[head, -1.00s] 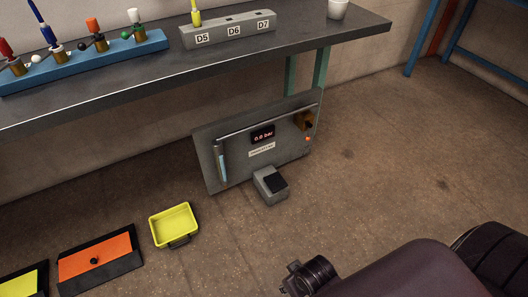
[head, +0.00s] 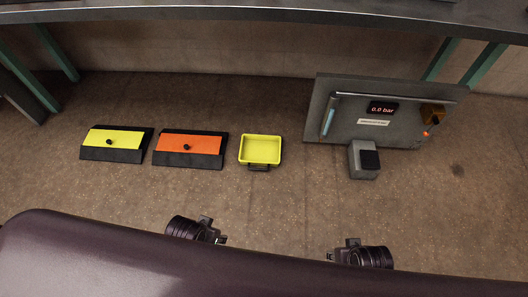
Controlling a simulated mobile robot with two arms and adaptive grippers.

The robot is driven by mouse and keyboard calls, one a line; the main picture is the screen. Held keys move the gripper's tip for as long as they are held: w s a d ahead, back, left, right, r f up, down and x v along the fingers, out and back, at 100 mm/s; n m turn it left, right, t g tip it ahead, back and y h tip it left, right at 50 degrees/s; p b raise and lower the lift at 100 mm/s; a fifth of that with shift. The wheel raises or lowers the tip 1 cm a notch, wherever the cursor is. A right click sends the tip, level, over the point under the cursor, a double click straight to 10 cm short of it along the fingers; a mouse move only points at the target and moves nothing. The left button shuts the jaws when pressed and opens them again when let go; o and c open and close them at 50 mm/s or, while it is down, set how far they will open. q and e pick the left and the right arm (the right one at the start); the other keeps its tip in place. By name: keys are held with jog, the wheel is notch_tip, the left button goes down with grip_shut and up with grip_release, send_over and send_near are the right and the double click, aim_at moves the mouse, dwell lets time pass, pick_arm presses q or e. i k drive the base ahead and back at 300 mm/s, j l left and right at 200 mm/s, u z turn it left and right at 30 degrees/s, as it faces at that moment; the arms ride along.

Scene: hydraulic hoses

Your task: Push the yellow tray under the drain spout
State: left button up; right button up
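The yellow tray (head: 260,150) sits on the floor left of the grey panel unit, with a dark handle on its near side. It looks empty. Dark end parts of my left arm (head: 197,230) and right arm (head: 361,255) show at the bottom, well short of the tray. Their fingers are too unclear to tell open from shut.
The grey panel unit (head: 345,118) reads 0.0 bar, with a grey pedal box (head: 362,160) on the floor before it. An orange-topped black box (head: 188,147) and a yellow-topped one (head: 115,141) stand left of the tray. The bench (head: 260,22) runs above. The near floor is clear.

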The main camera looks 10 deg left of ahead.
aim_at(255, 150)
jog(key=i+j+z, duration=0.6)
jog(key=j, duration=0.3)
jog(key=i+j+z, duration=0.2)
jog(key=j, duration=0.15)
jog(key=i+j+z, duration=0.2)
jog(key=j, duration=0.15)
jog(key=k, duration=0.1)
